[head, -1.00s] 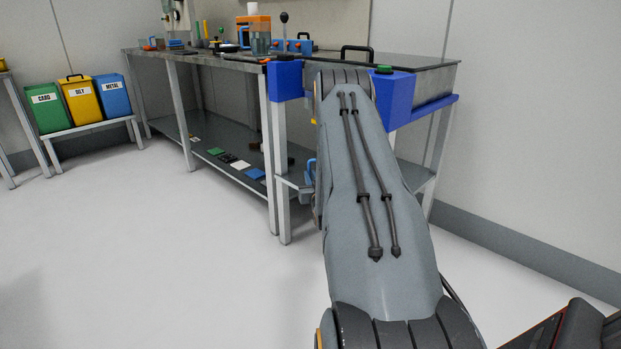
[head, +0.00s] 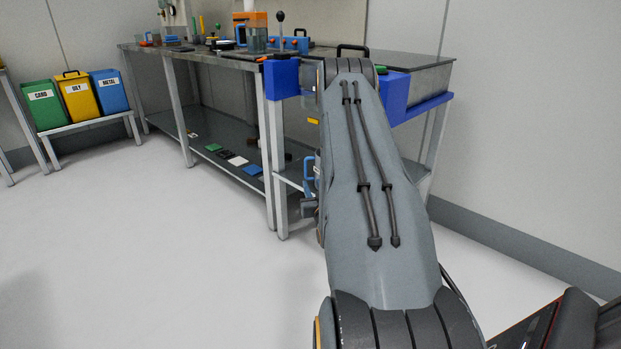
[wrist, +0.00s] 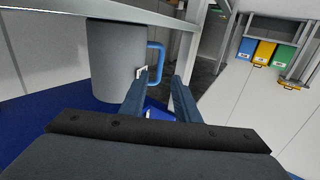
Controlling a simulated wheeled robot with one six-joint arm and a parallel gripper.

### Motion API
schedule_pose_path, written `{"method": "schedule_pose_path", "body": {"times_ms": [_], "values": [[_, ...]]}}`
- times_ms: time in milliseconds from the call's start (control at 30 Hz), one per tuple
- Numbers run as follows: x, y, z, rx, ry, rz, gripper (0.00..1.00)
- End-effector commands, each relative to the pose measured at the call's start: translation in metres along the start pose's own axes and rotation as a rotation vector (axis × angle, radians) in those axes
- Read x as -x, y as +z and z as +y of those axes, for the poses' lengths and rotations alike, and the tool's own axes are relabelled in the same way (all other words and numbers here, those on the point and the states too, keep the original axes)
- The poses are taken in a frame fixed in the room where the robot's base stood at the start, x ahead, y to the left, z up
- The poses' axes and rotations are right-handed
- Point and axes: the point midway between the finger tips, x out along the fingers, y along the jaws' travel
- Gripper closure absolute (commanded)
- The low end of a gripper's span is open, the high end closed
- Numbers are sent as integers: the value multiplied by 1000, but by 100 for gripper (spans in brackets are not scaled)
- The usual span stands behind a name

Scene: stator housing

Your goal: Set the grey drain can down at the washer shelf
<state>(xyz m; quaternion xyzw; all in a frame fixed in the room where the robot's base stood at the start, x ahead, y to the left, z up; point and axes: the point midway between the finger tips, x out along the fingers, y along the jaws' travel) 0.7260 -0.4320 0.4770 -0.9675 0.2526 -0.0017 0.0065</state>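The grey can (wrist: 112,62) stands upright in the wrist view, its base at a blue surface (wrist: 60,135). Its blue handle (wrist: 157,58) faces right. My gripper (wrist: 160,82) points at the handle with its two fingers spread apart. There is clear space between the fingers, and the handle lies ahead of and between their tips. I cannot tell whether a finger touches it. In the head view the blue handle (head: 308,166) shows left of my arm under the bench end; the can's body is hidden behind my arm.
A pale beam (wrist: 110,12) crosses just above the can. The bench leg (head: 280,205) stands close left of my gripper. Green, yellow and blue bins (head: 80,98) stand on a low stand at far left. The floor at left is clear.

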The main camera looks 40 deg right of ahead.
Motion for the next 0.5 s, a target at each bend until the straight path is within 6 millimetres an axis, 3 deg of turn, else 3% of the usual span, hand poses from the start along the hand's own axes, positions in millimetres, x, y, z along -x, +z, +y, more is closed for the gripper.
{"method": "schedule_pose_path", "body": {"times_ms": [200,500], "values": [[22,0,0,0,0,-1,71],[25,0,-1,0,-1,-1,71]]}}
